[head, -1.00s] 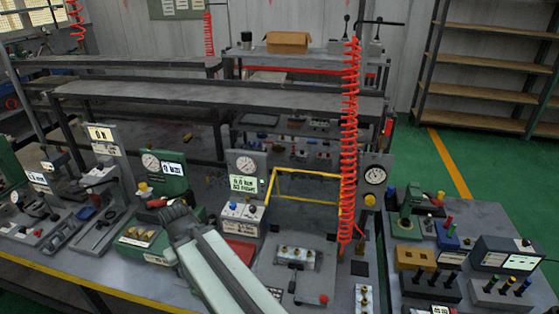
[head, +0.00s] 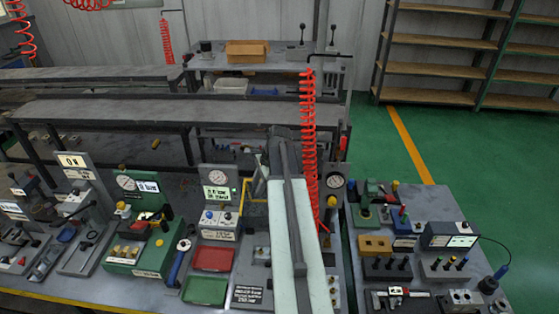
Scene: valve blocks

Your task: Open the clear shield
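The clear shield's yellow frame (head: 247,190) stands on the workbench beside the gauge panel. My arm crosses in front of it and hides most of it; only part of its left side shows. The clear pane itself cannot be made out, and I cannot tell the shield's exact angle. My arm reaches up the middle of the head view, with its dark far end above the shield. My gripper's fingers cannot be seen; the arm hides that area.
A gauge panel with a lit display (head: 216,192) stands left of the shield. A red coiled hose (head: 308,140) hangs just right of my arm. Red (head: 212,259) and green (head: 205,290) trays lie at the front. A side table (head: 425,205) with blocks and tools is on the right.

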